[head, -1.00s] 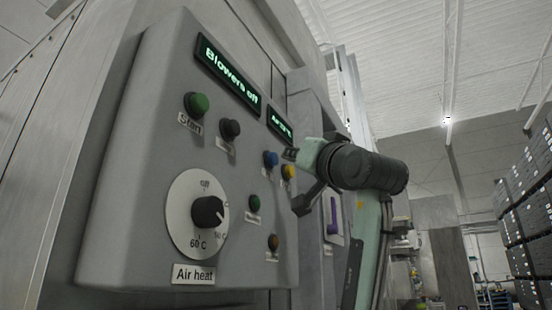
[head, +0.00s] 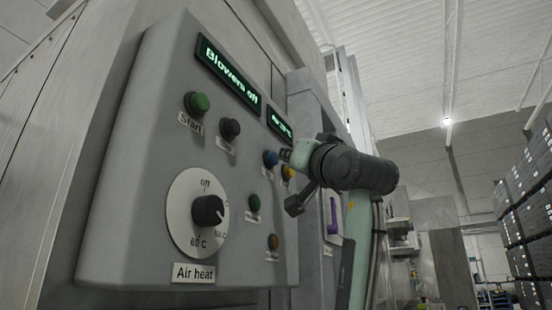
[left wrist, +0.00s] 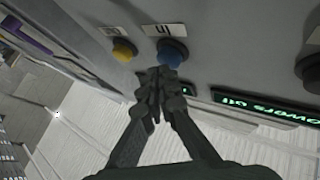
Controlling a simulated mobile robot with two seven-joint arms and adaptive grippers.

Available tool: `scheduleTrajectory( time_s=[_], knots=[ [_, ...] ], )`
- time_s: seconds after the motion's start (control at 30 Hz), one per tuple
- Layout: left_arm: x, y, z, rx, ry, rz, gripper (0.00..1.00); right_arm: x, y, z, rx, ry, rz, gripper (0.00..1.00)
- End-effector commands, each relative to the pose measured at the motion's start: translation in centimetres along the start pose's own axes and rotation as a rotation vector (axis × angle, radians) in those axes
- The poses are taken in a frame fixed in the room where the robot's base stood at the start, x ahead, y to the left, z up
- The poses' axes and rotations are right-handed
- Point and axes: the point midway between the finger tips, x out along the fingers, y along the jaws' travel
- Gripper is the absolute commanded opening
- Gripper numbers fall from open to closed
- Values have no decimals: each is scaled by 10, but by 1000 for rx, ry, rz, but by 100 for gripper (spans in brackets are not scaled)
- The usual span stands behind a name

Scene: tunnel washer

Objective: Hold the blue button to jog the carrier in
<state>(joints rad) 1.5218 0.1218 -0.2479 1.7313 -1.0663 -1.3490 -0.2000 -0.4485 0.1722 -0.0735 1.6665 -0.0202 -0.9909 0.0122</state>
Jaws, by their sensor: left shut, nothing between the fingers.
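The blue button (head: 270,158) sits on the sloped grey control panel (head: 140,215), below the small right display. My left gripper (head: 285,155) is shut and empty, with its fingertips right beside the blue button in the head view. In the left wrist view the shut fingertips (left wrist: 159,75) overlap the lower edge of the blue button (left wrist: 172,52). I cannot tell whether they touch it. A yellow button (left wrist: 124,50) is next to the blue one; in the head view my gripper partly covers it. My right gripper is not in view.
The panel also has a green start button (head: 197,103), a black button (head: 230,129), an air heat knob (head: 208,211), a lower green button (head: 254,203) and a brown button (head: 273,242). The large display (head: 229,75) reads "Blowers off". A purple handle (head: 334,214) is to the right.

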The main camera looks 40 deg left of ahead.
Motion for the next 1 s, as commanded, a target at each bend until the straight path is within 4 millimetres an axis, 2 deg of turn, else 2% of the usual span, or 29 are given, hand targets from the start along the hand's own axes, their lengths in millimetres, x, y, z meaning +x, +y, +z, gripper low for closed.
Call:
scheduleTrajectory(
  time_s=[1.0],
  knots=[
    [7, -5, 5, 0, -2, -1, 0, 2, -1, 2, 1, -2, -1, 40]
  ],
)
